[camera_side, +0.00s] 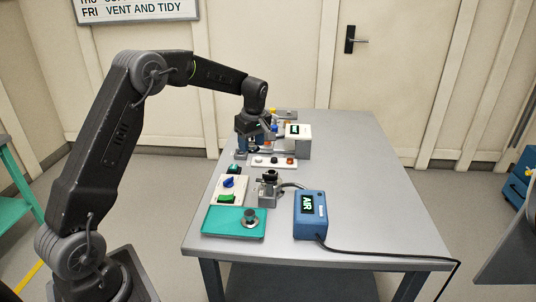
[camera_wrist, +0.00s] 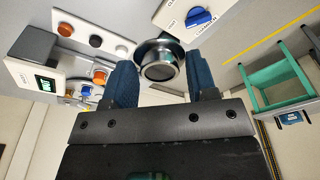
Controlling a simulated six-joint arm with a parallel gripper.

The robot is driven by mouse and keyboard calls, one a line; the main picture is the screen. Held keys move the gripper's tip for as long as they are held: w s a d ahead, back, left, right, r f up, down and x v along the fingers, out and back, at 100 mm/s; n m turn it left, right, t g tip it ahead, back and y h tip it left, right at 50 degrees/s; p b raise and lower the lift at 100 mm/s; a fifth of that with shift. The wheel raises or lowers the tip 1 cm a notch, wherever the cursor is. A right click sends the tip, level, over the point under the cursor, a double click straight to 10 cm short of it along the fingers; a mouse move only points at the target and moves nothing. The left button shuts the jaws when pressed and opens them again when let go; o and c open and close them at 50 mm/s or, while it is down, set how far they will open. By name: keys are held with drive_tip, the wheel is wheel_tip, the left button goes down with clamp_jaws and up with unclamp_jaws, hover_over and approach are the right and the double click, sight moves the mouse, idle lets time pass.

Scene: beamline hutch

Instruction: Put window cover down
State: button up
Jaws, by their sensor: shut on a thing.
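My gripper (camera_side: 254,144) is over the far left part of the table in the side view. In the wrist view its blue fingers (camera_wrist: 163,80) are shut on a round metal piece with a wide flange and a dark round end, which I take to be the window cover (camera_wrist: 160,58). In the side view the held piece is too small and hidden to make out. A teal tray (camera_side: 220,222) lies at the table's near left corner, with a grey flanged metal piece (camera_side: 250,217) on it.
A blue AIR box (camera_side: 311,214) with a cable stands right of the tray. A small dark-topped stand (camera_side: 269,188), a blue-and-green switch panel (camera_side: 231,191), a button strip (camera_side: 273,162) and a white display box (camera_side: 297,140) crowd the left side. The table's right side (camera_side: 365,170) is clear.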

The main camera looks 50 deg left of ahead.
drive_tip(key=s+a+r, duration=0.2)
drive_tip(key=s+a, duration=0.2)
drive_tip(key=s, duration=1)
drive_tip(key=s+d+f, duration=0.2)
drive_tip(key=s, duration=0.4)
drive_tip(key=s+d+f, duration=0.2)
drive_tip(key=s, duration=0.3)
hover_over(219, 218)
drive_tip(key=f, duration=0.7)
drive_tip(key=shift+d, duration=0.3)
drive_tip(key=shift+f, duration=1.95)
drive_tip(key=shift+f, duration=0.15)
drive_tip(key=o, duration=0.9)
drive_tip(key=shift+o, duration=0.2)
